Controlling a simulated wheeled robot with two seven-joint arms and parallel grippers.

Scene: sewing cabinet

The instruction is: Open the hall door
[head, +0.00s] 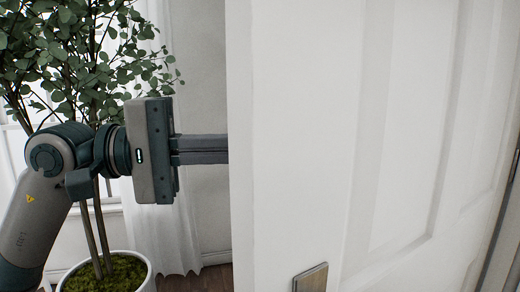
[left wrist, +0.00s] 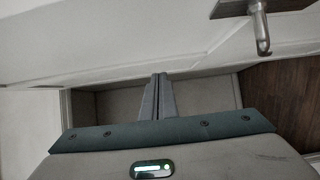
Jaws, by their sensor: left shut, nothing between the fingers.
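The white panelled hall door (head: 300,150) fills the right of the head view, its free edge upright near the middle. The room shows past that edge, so the door stands at least partly open; how far, I cannot tell. My left gripper (head: 222,150) is shut and empty. Its fingers point right and their tips disappear behind the door's edge. In the left wrist view, the closed fingers (left wrist: 159,80) reach the door's pale face (left wrist: 110,35), and whether they touch it is unclear. A metal lever handle (left wrist: 262,30) is at the upper right there. My right gripper is out of view.
A leafy potted plant (head: 85,50) in a white pot (head: 140,277) stands behind my left arm, by a white curtain (head: 165,190). A metal plate (head: 311,278) is low on the door. Wooden floor (left wrist: 275,95) shows right in the wrist view.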

